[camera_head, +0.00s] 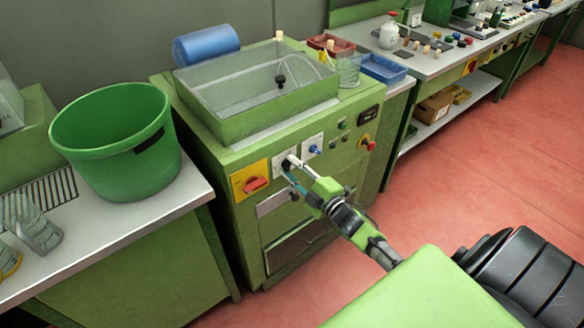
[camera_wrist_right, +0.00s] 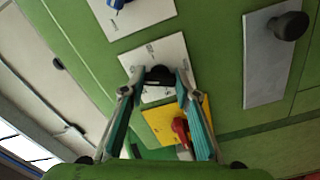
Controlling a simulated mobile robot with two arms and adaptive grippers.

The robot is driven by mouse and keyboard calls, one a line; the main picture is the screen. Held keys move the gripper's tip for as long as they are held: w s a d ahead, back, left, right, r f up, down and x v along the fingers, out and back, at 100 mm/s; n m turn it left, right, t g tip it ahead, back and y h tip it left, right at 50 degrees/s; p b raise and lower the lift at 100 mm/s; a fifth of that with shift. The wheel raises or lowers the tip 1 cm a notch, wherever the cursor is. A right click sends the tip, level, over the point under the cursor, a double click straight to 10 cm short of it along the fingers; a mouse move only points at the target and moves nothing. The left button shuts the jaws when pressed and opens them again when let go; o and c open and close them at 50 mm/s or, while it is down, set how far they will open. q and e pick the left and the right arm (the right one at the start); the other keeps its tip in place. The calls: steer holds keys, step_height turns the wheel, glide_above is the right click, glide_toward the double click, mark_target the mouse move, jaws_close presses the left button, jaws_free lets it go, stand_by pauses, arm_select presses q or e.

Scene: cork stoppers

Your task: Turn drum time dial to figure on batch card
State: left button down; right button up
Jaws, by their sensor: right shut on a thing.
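My right gripper (camera_head: 292,164) is at the front panel of the green machine (camera_head: 262,136). In the right wrist view its two fingers (camera_wrist_right: 159,82) stand on either side of a black dial (camera_wrist_right: 158,74) and are shut on it. The dial sits on a white scale plate (camera_wrist_right: 150,54) whose marks are too small to read. In the head view the fingers partly hide this dial and its plate (camera_head: 278,163). I cannot make out a batch card. My left gripper is not in view.
Beside the dial are a blue knob (camera_head: 314,149) on a white plate and a red switch (camera_head: 256,184) on a yellow plate. A red button (camera_head: 371,145) is farther right. A green tub (camera_head: 112,150) stands on the left bench. Red floor (camera_head: 500,160) is open at right.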

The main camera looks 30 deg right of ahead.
steer(key=shift+m, duration=0.6)
steer(key=o, duration=1.1)
steer(key=s, duration=0.8)
steer(key=s+d, duration=0.1)
steer(key=s, duration=0.3)
steer(key=shift+f, duration=0.15)
